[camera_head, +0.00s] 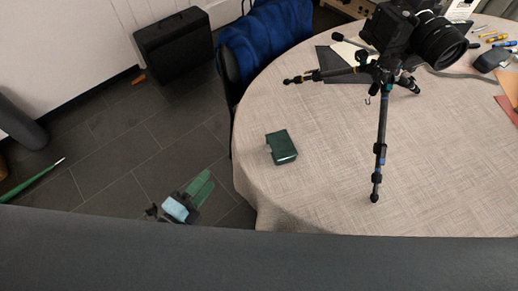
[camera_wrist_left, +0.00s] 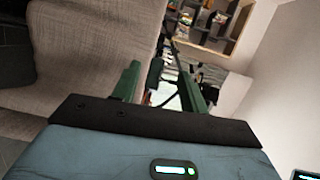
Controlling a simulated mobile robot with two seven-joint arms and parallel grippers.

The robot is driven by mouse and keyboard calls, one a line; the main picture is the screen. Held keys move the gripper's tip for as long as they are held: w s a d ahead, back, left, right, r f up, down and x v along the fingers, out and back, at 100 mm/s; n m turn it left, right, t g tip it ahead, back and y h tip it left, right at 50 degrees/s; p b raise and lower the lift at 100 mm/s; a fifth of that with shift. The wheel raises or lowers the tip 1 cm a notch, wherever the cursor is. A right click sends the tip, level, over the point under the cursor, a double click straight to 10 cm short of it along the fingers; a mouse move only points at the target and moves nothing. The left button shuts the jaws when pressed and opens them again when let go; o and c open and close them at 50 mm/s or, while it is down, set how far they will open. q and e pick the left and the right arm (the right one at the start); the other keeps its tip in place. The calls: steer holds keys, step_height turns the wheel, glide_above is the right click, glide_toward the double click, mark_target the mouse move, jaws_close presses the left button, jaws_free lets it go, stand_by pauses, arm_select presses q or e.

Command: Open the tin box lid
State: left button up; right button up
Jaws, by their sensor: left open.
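The small dark green tin box (camera_head: 281,147) sits on the left part of the round table (camera_head: 325,190). Its top looks flat, and I cannot make out a raised lid. My left gripper (camera_head: 208,179) has green fingers and is off the table's left edge, lower left of the box and apart from it. In the left wrist view, the gripper (camera_wrist_left: 160,86) is open, with nothing held between its fingers. My right gripper is in neither view.
A tripod with a camera (camera_head: 383,110) stands on the table, right of the box. A chair with a blue cloth (camera_head: 262,42) is at the table's back left. A black case (camera_head: 174,45) stands by the wall. The cloth around the box is clear.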

mark_target(258, 159)
arm_select(q)
steer(key=w+d+m+g+h+b, duration=0.1)
steer(key=w+d+m+g+h, duration=0.1)
steer(key=m, duration=0.6)
steer(key=w+d+r+m+g+h+b, duration=0.1)
steer(key=w+d+m+g+h, duration=0.2)
steer(key=d+m, duration=0.3)
steer(key=w+d+m+g+h+b, duration=0.1)
steer(key=w+d+m+g+h, duration=0.2)
steer(key=m, duration=0.9)
steer(key=shift+w+d+r+h+b, duration=0.15)
steer(key=shift+w+d+r, duration=0.05)
steer(key=shift+w+d, duration=0.3)
steer(key=shift+w+d+r+h+b, duration=0.15)
steer(key=shift+w+d, duration=0.3)
steer(key=shift+d, duration=0.05)
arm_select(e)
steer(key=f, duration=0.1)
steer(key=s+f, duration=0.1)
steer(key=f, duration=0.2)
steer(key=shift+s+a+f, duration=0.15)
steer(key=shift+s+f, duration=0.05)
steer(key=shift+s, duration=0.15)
arm_select(q)
jaws_close()
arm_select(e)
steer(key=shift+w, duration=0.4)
